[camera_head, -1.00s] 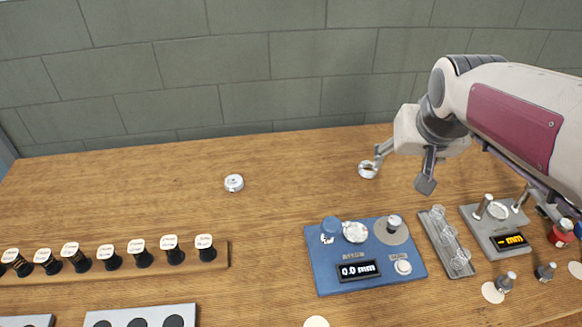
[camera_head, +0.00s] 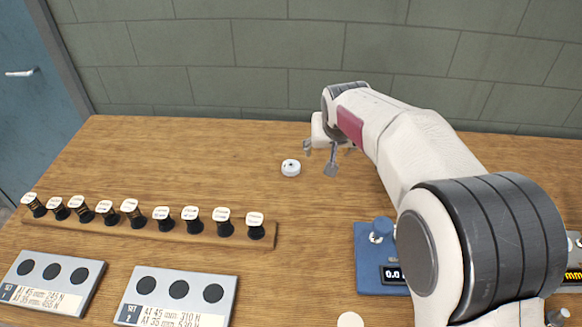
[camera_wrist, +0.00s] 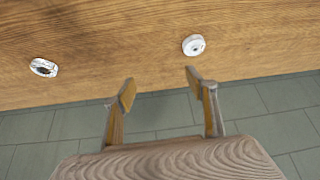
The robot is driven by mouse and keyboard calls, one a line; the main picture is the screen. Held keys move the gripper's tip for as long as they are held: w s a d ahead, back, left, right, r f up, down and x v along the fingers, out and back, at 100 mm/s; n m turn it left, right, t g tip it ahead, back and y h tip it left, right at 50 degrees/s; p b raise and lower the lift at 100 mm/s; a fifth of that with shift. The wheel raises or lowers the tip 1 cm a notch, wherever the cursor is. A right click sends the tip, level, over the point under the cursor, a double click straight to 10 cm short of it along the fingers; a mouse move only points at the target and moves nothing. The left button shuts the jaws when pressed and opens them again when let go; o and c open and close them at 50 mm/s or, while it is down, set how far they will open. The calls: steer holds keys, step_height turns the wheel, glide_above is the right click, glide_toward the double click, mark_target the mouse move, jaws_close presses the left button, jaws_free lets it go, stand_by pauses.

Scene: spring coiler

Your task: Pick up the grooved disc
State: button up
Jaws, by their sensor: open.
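A small round white disc (camera_head: 291,167) with a dark hole in its top lies flat on the wooden bench. It also shows in the wrist view (camera_wrist: 194,45), beyond the right fingertip. A shinier ring-like piece (camera_wrist: 43,67) with a wider dark centre lies at the left of the wrist view and does not show in the head view. No groove can be made out on either, so I cannot tell for sure which is the grooved disc. My gripper (camera_head: 319,158) is open and empty, above the bench just right of the white disc; it also shows in the wrist view (camera_wrist: 160,86).
A wooden rack (camera_head: 150,232) with several white-capped spools stands at the left. Two grey trays (camera_head: 118,300) with dark round recesses lie in front of it. A blue gauge (camera_head: 368,262) is partly hidden by my arm. The bench around the white disc is clear, with a wall behind.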

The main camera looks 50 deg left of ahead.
steer(key=n, duration=0.1)
glide_toward(291, 166)
steer(key=shift+w+a+f, duration=0.1)
steer(key=shift+w+f, duration=0.35)
steer(key=shift+w, duration=0.05)
steer(key=shift+x, duration=1.3)
steer(key=shift+a+f, duration=0.1)
steer(key=shift+s+x, duration=0.1)
steer(key=shift+x, duration=1.15)
steer(key=shift+s+x, duration=0.15)
steer(key=shift+x, duration=1.05)
steer(key=shift+y, duration=0.3)
steer(key=c, duration=1.4)
